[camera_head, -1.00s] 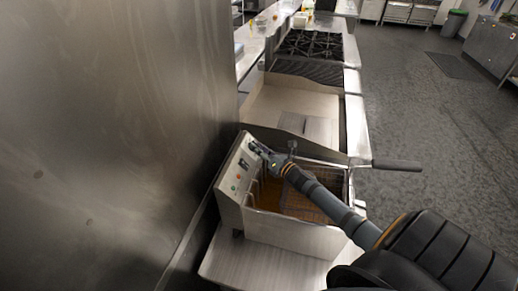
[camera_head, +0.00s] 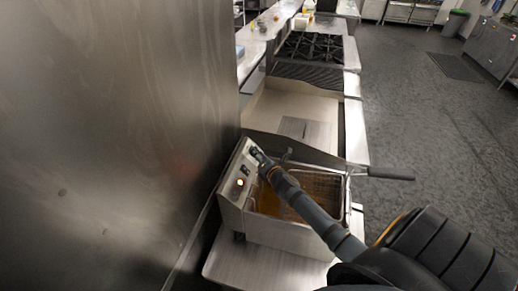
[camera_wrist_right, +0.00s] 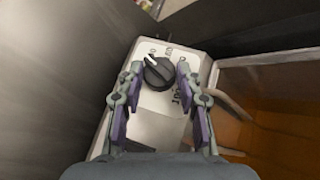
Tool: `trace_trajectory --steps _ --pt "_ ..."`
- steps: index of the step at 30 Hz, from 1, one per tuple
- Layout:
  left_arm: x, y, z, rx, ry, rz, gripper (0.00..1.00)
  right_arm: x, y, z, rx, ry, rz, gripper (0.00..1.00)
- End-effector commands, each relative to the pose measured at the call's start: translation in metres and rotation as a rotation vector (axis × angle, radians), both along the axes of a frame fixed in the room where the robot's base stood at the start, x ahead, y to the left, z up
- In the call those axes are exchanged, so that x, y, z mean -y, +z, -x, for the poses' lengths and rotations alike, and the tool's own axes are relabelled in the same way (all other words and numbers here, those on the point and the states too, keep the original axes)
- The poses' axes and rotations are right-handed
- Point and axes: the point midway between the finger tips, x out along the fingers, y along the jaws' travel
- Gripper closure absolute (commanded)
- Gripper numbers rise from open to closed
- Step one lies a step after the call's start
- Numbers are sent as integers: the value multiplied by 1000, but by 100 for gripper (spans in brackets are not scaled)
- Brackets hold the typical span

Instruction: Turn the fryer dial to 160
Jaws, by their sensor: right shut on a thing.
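The fryer (camera_head: 285,236) is a steel box with oil and a wire basket, at the centre of the head view. Its slanted control panel (camera_head: 232,190) faces up on the left side. In the right wrist view the dial (camera_wrist_right: 158,73) is a round black knob with a pale pointer mark toward the upper left. Numbers are printed around it, too blurred to read surely. My right gripper (camera_head: 258,155) is at the panel's upper end; in the wrist view its fingers (camera_wrist_right: 158,82) are shut on the dial's two sides. My left gripper is out of view.
A steel wall (camera_head: 110,140) fills the left of the head view. The basket handle (camera_head: 390,173) sticks out to the right of the fryer. A gas stove (camera_head: 312,46) stands farther back. The grey floor (camera_head: 430,130) on the right is clear.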

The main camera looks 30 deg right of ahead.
Motion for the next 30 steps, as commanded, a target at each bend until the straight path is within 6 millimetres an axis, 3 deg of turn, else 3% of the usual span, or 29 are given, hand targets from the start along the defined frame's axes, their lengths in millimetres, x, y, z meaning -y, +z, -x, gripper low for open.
trace_trajectory --steps 1,12,30 --pt "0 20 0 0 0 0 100 -2 12 -1 -19 -31 -29 96" --pt "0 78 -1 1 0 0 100 -6 14 -4 -181 -275 -219 96" --pt "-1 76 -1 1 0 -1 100 -7 13 -11 -420 -633 -499 96"
